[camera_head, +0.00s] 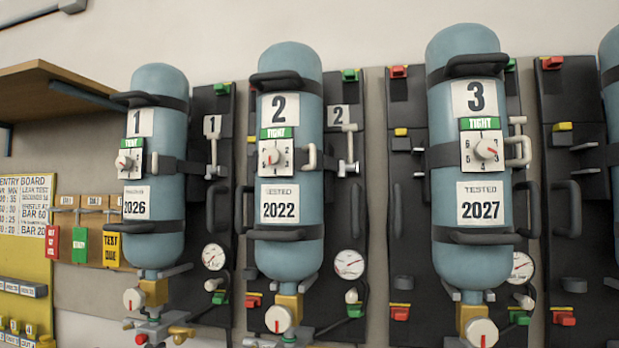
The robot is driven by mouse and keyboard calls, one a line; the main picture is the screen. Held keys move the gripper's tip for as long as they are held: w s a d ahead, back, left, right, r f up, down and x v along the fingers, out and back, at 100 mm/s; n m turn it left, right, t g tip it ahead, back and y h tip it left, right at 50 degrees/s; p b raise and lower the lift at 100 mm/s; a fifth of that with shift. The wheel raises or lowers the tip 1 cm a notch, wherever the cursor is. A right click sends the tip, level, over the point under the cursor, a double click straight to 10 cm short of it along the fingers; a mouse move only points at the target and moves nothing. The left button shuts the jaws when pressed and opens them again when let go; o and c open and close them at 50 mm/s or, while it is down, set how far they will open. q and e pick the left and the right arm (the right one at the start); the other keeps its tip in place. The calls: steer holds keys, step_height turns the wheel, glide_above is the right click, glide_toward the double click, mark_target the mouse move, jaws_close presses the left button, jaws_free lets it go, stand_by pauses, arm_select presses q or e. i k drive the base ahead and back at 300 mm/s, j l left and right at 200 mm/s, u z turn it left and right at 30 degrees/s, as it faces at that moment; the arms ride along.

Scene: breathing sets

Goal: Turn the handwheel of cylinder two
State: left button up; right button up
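Cylinder two (311,208) is a blue-grey upright bottle in the middle of the head view, strapped to a dark backplate. It bears a "2" label, a green "TIGHT" tag, a white dial with a red pointer and a "TESTED 2022" label. Below it sits a brass valve (291,302). A round white handwheel (278,319) with a red mark at its centre faces me on that valve. A pressure gauge (349,264) is to the right of the cylinder. Neither of my grippers is in view.
Cylinder one (172,195) stands to the left and cylinder three (442,190) to the right, each with a similar valve and handwheel below. Part of another cylinder shows at the right edge. A wooden shelf (45,85) and a yellow entry board (25,250) are at left.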

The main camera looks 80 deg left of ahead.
mark_target(279, 319)
steer(key=u, duration=2.8)
